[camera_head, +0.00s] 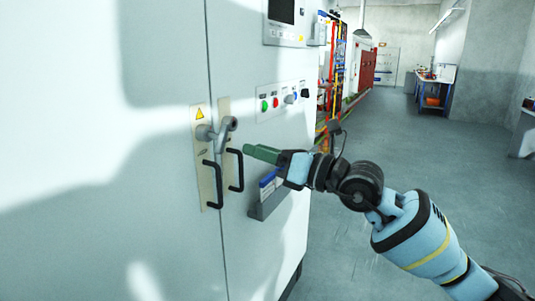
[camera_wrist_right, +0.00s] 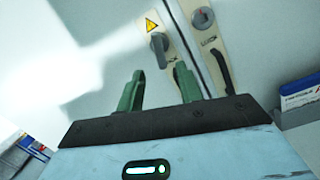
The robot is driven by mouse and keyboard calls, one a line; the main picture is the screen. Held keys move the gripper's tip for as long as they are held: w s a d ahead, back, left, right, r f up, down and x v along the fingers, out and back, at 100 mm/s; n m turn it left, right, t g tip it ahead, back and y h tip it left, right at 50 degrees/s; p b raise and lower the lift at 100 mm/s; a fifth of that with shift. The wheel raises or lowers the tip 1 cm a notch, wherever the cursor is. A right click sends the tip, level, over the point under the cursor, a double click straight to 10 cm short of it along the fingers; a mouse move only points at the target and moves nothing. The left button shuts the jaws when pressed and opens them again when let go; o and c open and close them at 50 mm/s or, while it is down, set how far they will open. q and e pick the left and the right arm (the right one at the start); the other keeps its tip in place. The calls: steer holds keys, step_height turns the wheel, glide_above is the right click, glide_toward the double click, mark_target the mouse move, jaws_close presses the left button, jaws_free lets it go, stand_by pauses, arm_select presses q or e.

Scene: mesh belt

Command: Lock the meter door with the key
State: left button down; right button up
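The white cabinet doors (camera_head: 165,60) are shut along a vertical seam. A left lock plate (camera_head: 199,113) bears a yellow warning triangle and a grey rotary lever (camera_head: 222,129); the lever also shows in the right wrist view (camera_wrist_right: 158,43). The right plate carries a round grey lock (camera_wrist_right: 203,17) with a red mark, near "LOCK" lettering. Two black handles (camera_head: 216,185) hang below. My right gripper (camera_head: 248,150) points at the doors from the right, in front of the right handle; its green fingers (camera_wrist_right: 158,78) are apart with nothing seen between them. I cannot make out a key. My left gripper is out of view.
A button panel (camera_head: 283,101) with green and red buttons is above my right gripper. A grey holder (camera_head: 267,205) with blue-and-white packs juts out below it. Open grey floor (camera_head: 350,265) lies to the right, with a workbench (camera_head: 432,93) far back.

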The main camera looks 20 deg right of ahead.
mark_target(226, 140)
steer(key=shift+x, duration=3.3)
steer(key=shift+p+x, duration=0.45)
steer(key=shift+x, duration=0.65)
steer(key=shift+c, duration=0.2)
jaws_close()
